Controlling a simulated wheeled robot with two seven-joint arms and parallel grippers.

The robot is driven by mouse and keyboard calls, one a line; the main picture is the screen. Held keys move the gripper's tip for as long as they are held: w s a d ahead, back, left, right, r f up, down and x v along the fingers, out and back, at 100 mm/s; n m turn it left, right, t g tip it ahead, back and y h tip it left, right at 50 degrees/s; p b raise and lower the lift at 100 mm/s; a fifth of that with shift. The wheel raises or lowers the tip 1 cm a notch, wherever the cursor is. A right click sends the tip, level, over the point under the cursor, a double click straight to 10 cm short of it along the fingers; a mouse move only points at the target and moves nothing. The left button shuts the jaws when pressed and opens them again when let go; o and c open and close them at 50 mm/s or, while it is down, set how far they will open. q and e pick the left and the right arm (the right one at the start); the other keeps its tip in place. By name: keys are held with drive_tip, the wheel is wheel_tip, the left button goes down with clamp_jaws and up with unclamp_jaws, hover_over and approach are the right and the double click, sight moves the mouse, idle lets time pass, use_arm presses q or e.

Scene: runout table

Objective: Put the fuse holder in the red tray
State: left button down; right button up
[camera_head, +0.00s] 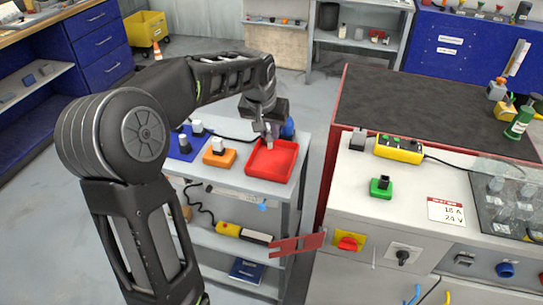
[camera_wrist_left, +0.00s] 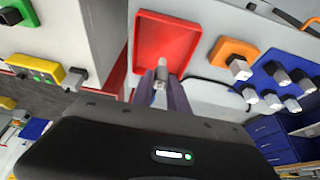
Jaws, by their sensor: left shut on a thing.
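The red tray (camera_head: 284,172) lies on the grey cart's top, near its right end; it also shows in the left wrist view (camera_wrist_left: 185,28). My left gripper (camera_head: 268,131) points down over the back part of the tray. Its fingers are shut on a small grey piece, which looks like the fuse holder (camera_head: 269,143). In the left wrist view the grey piece (camera_wrist_left: 161,70) stands between the fingertips, in front of the tray's edge. I cannot tell whether it touches the tray floor. The rest of the tray looks empty. My right gripper is not in view.
On the cart, an orange block (camera_head: 220,158) and a blue base (camera_head: 183,148) with grey plugs stand left of the tray. A blue item (camera_head: 287,128) sits behind it. The white bench (camera_head: 340,185) on the right holds a yellow box (camera_head: 398,149) and a green block (camera_head: 380,188).

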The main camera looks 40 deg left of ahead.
sight(269, 141)
use_arm(q)
wheel_tip(269, 141, down, 4)
drive_tip(key=shift+f, duration=0.15)
drive_tip(key=shift+f+p, duration=0.5)
drive_tip(key=shift+f, duration=1.35)
drive_tip(key=shift+f, duration=0.2)
drive_tip(key=c, duration=1.3)
unclamp_jaws()
drive_tip(key=shift+r, duration=0.1)
drive_tip(key=shift+r, duration=0.15)
drive_tip(key=b+v, duration=0.1)
drive_tip(key=v, duration=1.1)
